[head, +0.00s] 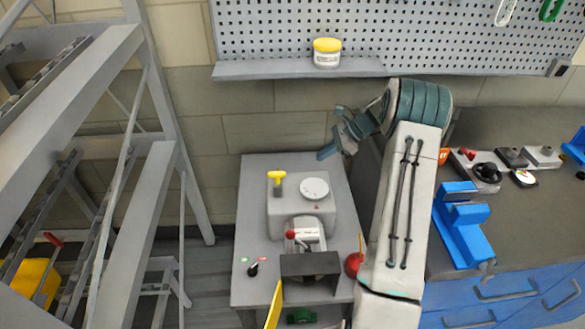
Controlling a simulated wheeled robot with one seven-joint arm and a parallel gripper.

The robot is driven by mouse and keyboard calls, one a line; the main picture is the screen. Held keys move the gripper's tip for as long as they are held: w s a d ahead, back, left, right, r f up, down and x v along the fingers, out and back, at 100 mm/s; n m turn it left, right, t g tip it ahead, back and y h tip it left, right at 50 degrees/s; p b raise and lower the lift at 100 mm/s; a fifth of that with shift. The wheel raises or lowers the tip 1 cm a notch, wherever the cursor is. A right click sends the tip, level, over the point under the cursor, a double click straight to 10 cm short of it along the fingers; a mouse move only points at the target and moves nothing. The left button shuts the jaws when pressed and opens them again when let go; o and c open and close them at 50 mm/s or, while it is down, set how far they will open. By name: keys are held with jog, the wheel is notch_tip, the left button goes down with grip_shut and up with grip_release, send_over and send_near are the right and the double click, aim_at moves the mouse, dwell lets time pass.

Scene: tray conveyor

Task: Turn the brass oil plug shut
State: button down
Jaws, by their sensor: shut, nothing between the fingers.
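A yellow T-shaped piece, which looks like the brass oil plug (277,177), stands upright on the top left of the grey machine housing (321,217). Its crossbar is on top; its thread and seat are too small to make out. My gripper (327,153) is shut and empty. In the picture it is above and to the right of the plug, clear of it and not touching anything. My arm comes in from the right, and the gripper points down and left.
A white dial (315,188) sits beside the plug on the housing. A red knob (291,233) and a black lever (253,268) are at the front. The grey table (252,216) is bare left of the housing. A shelf (270,70) holds a yellow-lidded jar (327,54).

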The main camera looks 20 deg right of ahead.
jog(key=p+x, duration=0.2)
jog(key=x, duration=0.8)
jog(key=shift+w+a+r+p, duration=0.15)
jog(key=shift+a+p, duration=0.15)
jog(key=shift+a, duration=0.3)
jog(key=shift+w+a+p, duration=0.15)
jog(key=shift+a+p, duration=0.1)
jog(key=shift+a, duration=0.35)
jog(key=shift+w+a, duration=0.15)
jog(key=shift+a, duration=0.5)
